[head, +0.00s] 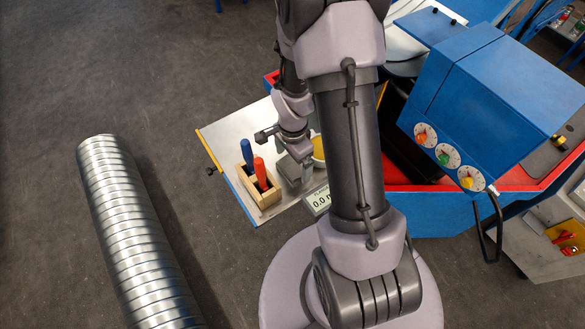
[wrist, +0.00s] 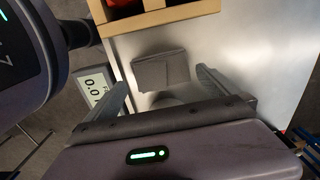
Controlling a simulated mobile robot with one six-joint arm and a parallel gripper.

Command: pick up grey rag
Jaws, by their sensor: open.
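The grey rag (wrist: 162,71) is a small folded square lying flat on the pale metal table top in the wrist view. My gripper (wrist: 160,82) is open, with one finger to each side of the rag and clear gaps between. I cannot tell the height of the fingertips above the table. In the head view my gripper (head: 294,160) hangs over the table beside the wooden block, and I cannot clearly tell the rag from the grey gripper there.
A wooden block (head: 268,196) with a blue-handled and a red-handled tool stands close to the rag. A small display (head: 318,200) and a yellow round thing (head: 318,148) are nearby. A blue machine (head: 500,95) stands right; a spiral duct (head: 130,235) lies on the floor left.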

